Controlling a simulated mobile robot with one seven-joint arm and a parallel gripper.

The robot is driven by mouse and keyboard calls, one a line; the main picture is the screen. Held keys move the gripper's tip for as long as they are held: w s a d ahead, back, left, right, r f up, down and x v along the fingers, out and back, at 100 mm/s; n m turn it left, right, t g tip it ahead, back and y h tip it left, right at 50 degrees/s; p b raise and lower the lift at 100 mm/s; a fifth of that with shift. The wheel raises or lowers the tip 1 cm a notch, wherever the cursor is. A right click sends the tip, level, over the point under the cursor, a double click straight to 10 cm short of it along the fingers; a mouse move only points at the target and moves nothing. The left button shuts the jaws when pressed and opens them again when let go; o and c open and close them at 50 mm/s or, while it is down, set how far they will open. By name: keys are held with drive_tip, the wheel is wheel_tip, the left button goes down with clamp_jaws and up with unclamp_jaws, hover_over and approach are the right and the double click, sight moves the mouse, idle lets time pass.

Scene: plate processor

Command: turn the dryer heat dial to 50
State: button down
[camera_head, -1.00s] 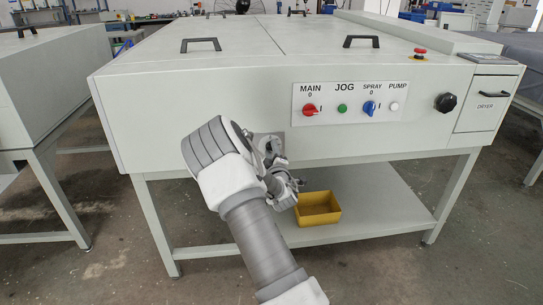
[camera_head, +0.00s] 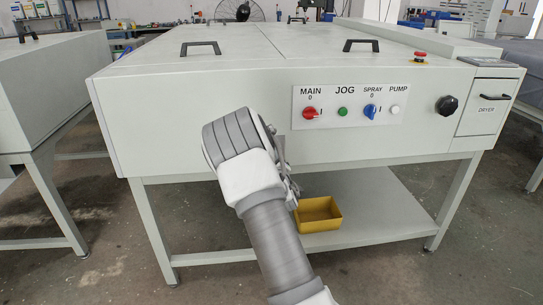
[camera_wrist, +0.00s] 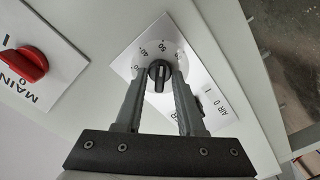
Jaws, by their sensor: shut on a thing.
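The dryer heat dial (camera_wrist: 158,71) is a small black knob on a white scale plate (camera_wrist: 133,66) in the wrist view. Marks for 40 and 50 show around its far side, and other numbers are partly hidden. I cannot tell exactly which mark the dial points to. My gripper (camera_wrist: 163,76) is shut on the dial, with one finger on each side of it.
A red MAIN switch (camera_wrist: 26,62) is left of the dial in the wrist view; an AIR switch label (camera_wrist: 207,103) is to its right. The head view shows the control panel (camera_head: 328,122), a black knob (camera_head: 447,105) and a yellow bin (camera_head: 319,214) on the shelf.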

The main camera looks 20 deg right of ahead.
drive_tip(key=c, duration=0.9)
unclamp_jaws()
drive_tip(key=p+v, duration=0.3)
drive_tip(key=v, duration=1.4)
drive_tip(key=shift+s+a, duration=0.1)
drive_tip(key=shift+s, duration=0.15)
drive_tip(key=shift+w+r, duration=0.1)
drive_tip(key=shift+r, duration=0.05)
